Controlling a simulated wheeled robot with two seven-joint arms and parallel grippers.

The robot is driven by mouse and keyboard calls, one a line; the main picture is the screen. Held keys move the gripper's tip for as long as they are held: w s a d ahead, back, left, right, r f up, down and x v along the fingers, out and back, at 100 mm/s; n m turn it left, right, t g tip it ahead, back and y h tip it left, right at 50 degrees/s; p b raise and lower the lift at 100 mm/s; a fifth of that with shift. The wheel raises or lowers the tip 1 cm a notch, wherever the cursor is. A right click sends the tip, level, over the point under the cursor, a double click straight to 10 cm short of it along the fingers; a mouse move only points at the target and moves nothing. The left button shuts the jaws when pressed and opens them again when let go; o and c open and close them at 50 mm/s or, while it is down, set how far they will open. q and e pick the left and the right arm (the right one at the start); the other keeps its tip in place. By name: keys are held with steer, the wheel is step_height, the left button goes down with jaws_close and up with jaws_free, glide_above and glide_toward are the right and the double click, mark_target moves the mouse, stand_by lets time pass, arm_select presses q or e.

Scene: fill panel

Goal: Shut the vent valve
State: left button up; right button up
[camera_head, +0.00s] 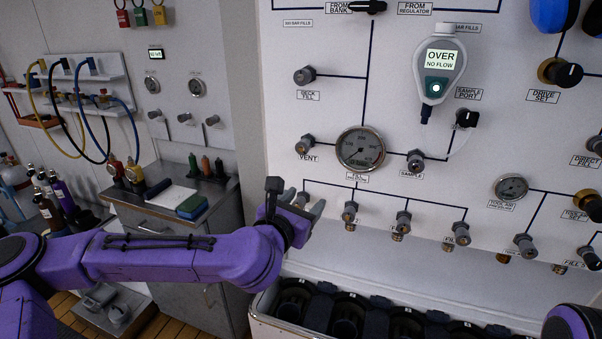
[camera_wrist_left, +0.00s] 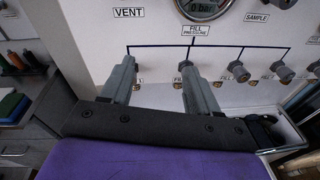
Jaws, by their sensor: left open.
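The vent valve (camera_head: 305,145) is a small grey metal knob on the white panel, just above its VENT label (camera_head: 309,158). In the left wrist view only the VENT label (camera_wrist_left: 129,12) shows, at the top; the knob is out of that frame. My left gripper (camera_head: 308,203) is below the vent valve, in front of the lower row of fill valves. In the left wrist view its two grey fingers (camera_wrist_left: 157,70) are spread apart with nothing between them. They point at the panel and partly hide the leftmost fill valves. My right gripper is not in view.
The fill pressure gauge (camera_head: 360,148) is right of the vent valve, with the sample valve (camera_head: 416,162) beyond it. A bin of dark cylinders (camera_head: 345,318) stands below the panel. A steel cabinet (camera_head: 170,225) is at left.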

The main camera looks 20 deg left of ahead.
mark_target(302, 149)
arm_select(q)
steer(key=a+r+n+t+y, duration=0.1)
steer(key=a+r+n+t, duration=0.1)
steer(key=a+r+n, duration=0.3)
steer(key=w+p, duration=0.1)
steer(key=w, duration=0.2)
steer(key=w+r+m+p, duration=0.1)
steer(key=w+p, duration=0.1)
steer(key=w, duration=0.1)
steer(key=w+d+m+p, duration=0.1)
steer(key=w, duration=0.3)
steer(key=shift+r+p, duration=0.35)
steer(key=shift+w+f, duration=0.15)
steer(key=shift+w, duration=0.3)
steer(key=c, duration=1)
